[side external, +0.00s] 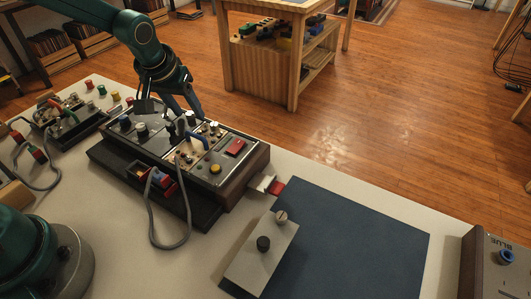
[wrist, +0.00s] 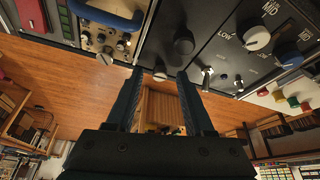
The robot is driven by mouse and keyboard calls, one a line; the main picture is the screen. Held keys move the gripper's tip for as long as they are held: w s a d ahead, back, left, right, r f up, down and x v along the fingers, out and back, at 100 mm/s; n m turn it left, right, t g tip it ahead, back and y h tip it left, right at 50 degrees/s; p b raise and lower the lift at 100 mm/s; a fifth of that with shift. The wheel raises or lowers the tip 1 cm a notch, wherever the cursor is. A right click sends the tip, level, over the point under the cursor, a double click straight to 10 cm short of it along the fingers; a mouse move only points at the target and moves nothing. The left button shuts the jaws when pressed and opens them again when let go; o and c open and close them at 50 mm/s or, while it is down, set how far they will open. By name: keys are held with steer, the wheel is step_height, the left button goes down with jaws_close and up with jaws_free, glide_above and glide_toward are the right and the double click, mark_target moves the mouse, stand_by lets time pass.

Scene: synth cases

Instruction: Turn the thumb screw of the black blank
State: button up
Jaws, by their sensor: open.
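In the wrist view the black blank (wrist: 195,18) is a plain dark panel in the case, with a dark round knob (wrist: 183,42) on it.
A beige panel (wrist: 88,38) with a blue handle (wrist: 112,15) adjoins the blank; a knob panel (wrist: 235,45) lies on its other side. A grey cable (side external: 182,200) hangs in front. A loose grey panel (side external: 262,258) lies on the blue mat (side external: 350,235).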

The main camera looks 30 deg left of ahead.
jaws_close()
steer(key=shift+m, duration=0.3)
steer(key=m+h, duration=0.1)
steer(key=m, duration=0.3)
steer(key=m+h, duration=0.1)
steer(key=m, duration=0.1)
steer(key=shift+a+h, duration=0.3)
steer(key=m+h, duration=0.1)
steer(key=m, duration=0.2)
steer(key=m+g+h, duration=0.1)
steer(key=m, duration=0.2)
steer(key=shift+w+a, duration=0.15)
stand_by(0.3)
jaws_free()
